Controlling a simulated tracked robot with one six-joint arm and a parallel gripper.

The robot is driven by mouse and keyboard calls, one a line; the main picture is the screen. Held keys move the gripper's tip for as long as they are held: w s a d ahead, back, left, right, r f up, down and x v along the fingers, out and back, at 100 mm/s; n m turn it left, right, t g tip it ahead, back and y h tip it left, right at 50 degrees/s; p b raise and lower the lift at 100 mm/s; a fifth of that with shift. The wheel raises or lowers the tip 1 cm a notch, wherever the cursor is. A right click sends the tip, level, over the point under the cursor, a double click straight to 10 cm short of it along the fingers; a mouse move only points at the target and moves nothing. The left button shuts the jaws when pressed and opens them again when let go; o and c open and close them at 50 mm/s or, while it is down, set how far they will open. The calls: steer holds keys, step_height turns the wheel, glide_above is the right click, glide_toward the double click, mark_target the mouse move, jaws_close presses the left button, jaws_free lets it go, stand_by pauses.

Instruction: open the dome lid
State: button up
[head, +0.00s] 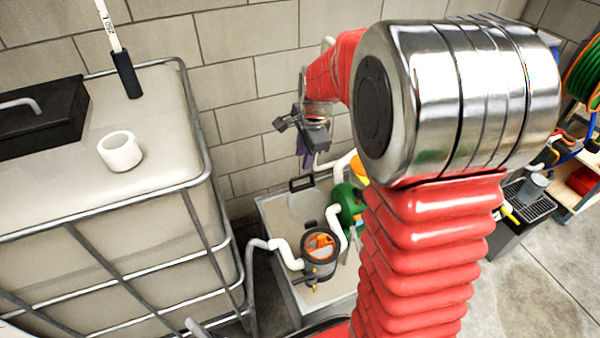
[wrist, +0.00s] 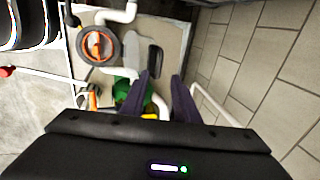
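A round filter housing (head: 320,245) with a dark grey rim and orange insides stands in the grey trailer box (head: 275,210) in the head view. It also shows in the wrist view (wrist: 98,45), at the upper left. I cannot tell for sure whether a clear dome lid covers it. My gripper (head: 307,161) hangs above the back of the box, up and away from the housing. In the wrist view, my gripper (wrist: 162,76) has two dark purple fingers spread apart with nothing between them.
White pipes (head: 287,254) run to the housing. A green round part (head: 347,203) sits beside it. A black handle (head: 301,183) is at the box's back edge. A caged white tank (head: 150,200) stands left, and a block wall (head: 245,110) is close behind.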

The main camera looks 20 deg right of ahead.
glide_above(301, 187)
step_height(301, 187, down, 9)
steer(key=shift+w+f, duration=0.1)
steer(key=shift+w, duration=0.05)
steer(key=shift+c, duration=0.5)
jaws_close()
stand_by(0.3)
